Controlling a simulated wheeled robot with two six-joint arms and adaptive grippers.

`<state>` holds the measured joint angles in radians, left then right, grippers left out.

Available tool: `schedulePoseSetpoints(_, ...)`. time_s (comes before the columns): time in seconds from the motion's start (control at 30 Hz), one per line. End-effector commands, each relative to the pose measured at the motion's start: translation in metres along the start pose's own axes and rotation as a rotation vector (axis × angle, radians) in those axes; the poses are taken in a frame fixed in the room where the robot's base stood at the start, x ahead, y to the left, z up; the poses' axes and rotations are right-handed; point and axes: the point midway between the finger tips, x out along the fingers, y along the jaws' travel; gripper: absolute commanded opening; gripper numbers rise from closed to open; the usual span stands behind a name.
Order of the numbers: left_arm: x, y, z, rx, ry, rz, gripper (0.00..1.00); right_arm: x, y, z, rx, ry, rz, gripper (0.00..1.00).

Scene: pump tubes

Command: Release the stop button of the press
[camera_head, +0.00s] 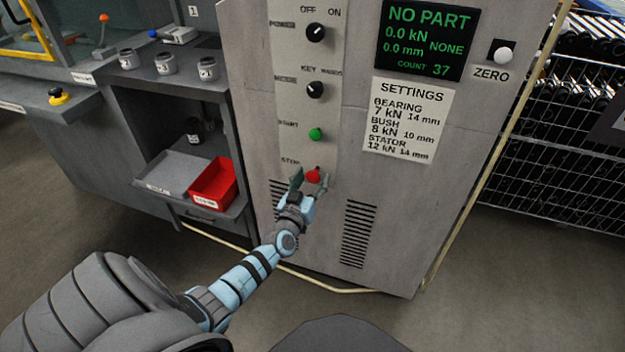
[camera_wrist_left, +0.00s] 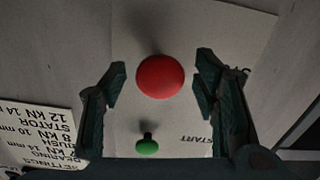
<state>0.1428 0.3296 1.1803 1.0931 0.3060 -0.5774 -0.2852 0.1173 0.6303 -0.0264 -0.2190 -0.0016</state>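The red stop button (camera_head: 313,176) sits low on the light control strip of the grey press cabinet (camera_head: 350,190), below the green start button (camera_head: 316,134). My left gripper (camera_head: 310,182) is open at the stop button, with one finger on each side of it. In the left wrist view the round red button (camera_wrist_left: 160,77) lies between the spread fingertips of the left gripper (camera_wrist_left: 160,85), with gaps on both sides. The green button (camera_wrist_left: 147,146) shows lower there. The fingers do not touch the red button in that view. My right gripper is not in view.
Power and mode knobs (camera_head: 315,89) sit above the start button. The display (camera_head: 427,38) reads NO PART. A red bin (camera_head: 214,186) and grey tray (camera_head: 165,172) stand on a shelf to the left. A wire rack (camera_head: 560,150) is at the right. Floor in front is clear.

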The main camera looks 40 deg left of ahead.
Motion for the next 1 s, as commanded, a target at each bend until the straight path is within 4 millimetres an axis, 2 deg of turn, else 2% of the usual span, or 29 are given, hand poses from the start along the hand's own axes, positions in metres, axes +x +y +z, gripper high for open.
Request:
schedulePoseSetpoints(0.13,-0.003,0.0,0.0,0.0,0.001,0.001,0.55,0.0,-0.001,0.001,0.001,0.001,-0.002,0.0)
schedulePoseSetpoints(0.23,-0.017,0.0,0.001,0.0,0.0,0.002,0.55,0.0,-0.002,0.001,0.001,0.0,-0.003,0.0)
schedulePoseSetpoints(0.5,-0.09,0.0,0.001,0.0,-0.003,0.002,0.55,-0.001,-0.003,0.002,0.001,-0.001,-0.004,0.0)
schedulePoseSetpoints(0.6,-0.109,0.0,0.001,0.001,-0.002,0.001,0.55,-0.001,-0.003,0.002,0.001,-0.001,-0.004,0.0)
schedulePoseSetpoints(0.73,-0.119,0.0,0.0,0.001,0.0,0.001,0.55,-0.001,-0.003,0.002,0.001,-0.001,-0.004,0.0)
schedulePoseSetpoints(1.0,-0.12,0.0,0.0,0.0,0.0,0.0,0.55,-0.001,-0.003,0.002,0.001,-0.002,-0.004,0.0)
